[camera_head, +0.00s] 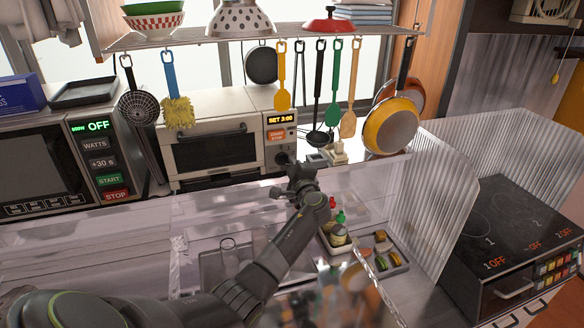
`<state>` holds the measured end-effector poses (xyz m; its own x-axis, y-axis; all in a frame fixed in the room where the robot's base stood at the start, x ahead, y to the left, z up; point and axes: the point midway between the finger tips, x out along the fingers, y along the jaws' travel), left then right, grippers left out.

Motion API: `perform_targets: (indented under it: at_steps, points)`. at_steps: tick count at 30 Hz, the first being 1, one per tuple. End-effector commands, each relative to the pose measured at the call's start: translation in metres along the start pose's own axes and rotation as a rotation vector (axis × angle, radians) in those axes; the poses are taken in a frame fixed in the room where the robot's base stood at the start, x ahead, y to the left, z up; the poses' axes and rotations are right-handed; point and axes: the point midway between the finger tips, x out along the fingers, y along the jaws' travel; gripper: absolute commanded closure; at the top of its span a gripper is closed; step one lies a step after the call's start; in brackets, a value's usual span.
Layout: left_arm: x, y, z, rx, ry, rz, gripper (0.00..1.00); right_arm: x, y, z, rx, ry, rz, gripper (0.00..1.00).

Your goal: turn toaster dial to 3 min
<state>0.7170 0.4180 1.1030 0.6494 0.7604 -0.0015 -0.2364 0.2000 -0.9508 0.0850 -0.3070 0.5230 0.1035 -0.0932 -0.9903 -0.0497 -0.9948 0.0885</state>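The toaster oven (218,150) is a cream box with a dark glass door on the back counter. Its orange display (281,119) reads "SET 3:00", with an orange start/stop button (276,136) below. The dark toaster dial (283,158) is low on the right side of the toaster front. My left gripper (298,172) is just to the right of and below the dial in the picture, close to it. I cannot tell whether it touches the dial or whether its fingers are open. My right gripper is out of view.
Utensils and pans, including a yellow pan (390,127), hang from the rack (200,38) above. A microwave (45,145) stands left of the toaster. A transparent panel (240,195) crosses in front. A tray with bottles (352,243) and a stove (515,235) are right.

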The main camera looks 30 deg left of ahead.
Motion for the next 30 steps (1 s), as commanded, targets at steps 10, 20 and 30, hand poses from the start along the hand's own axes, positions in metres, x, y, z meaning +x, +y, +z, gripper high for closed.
perform_targets:
  at_steps: [10, 20, 30]
  points:
    - [0.000, -0.001, 0.000, -0.001, 0.000, -0.001, 0.68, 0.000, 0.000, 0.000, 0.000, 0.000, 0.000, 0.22]
    - [-0.025, 0.002, -0.001, -0.004, 0.002, 0.000, 0.68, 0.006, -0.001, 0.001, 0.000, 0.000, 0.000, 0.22]
    - [-0.089, 0.003, -0.002, -0.006, 0.002, 0.002, 0.68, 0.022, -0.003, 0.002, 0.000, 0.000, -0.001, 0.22]
